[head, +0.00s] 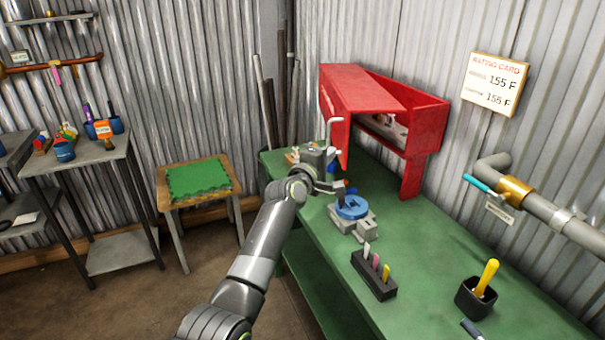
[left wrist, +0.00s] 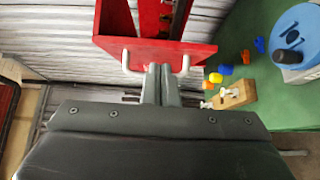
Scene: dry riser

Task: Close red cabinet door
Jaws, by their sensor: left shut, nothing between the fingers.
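The red cabinet (head: 428,118) stands at the back of the green workbench, and its inside shows in part. Its red door (head: 337,104) is open at the left, with a pale handle on its outer side. The left wrist view shows a red panel (left wrist: 150,50) and two ends of the pale handle (left wrist: 126,64). My left gripper (head: 328,158) is shut and empty by the handle. In the left wrist view, its fingers (left wrist: 161,82) point at the panel between the handle ends. Contact cannot be told. My right gripper is not in view.
On the green bench (head: 440,240) are a blue-topped round device (head: 352,208), a dark tool block (head: 374,275) and a black cup (head: 476,297). A wooden block and small coloured pieces lie near the fingers in the left wrist view. A pipe (head: 550,205) runs along the right wall.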

